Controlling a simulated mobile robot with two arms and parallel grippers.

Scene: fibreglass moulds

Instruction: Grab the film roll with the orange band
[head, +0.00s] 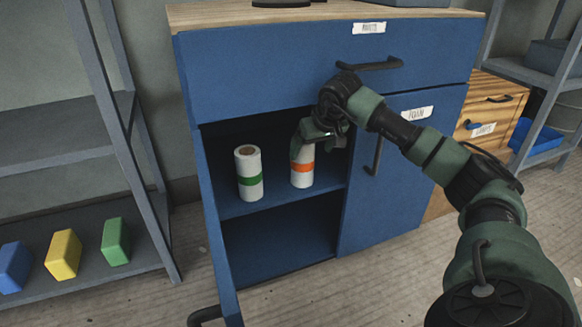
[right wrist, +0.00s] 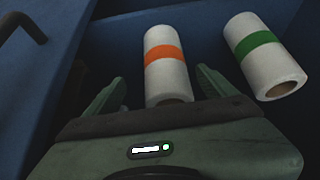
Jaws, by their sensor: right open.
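The film roll with the orange band (head: 302,170) is a white cylinder standing upright on the cabinet's inner shelf. My right gripper (head: 308,140) is at its upper end, which it partly hides in the head view. In the right wrist view the orange-banded roll (right wrist: 166,62) lies between the two open fingers of the right gripper (right wrist: 160,92), with a visible gap on each side. A similar roll with a green band (head: 249,174) stands to its left on the same shelf; it also shows in the right wrist view (right wrist: 262,55). My left gripper is not in view.
The blue cabinet (head: 290,90) has an open left compartment, with its door swung toward the front left. A closed right door (head: 395,190) borders the opening. A grey rack (head: 80,270) at the left holds blue, yellow and green blocks. A wooden drawer unit (head: 490,95) stands right.

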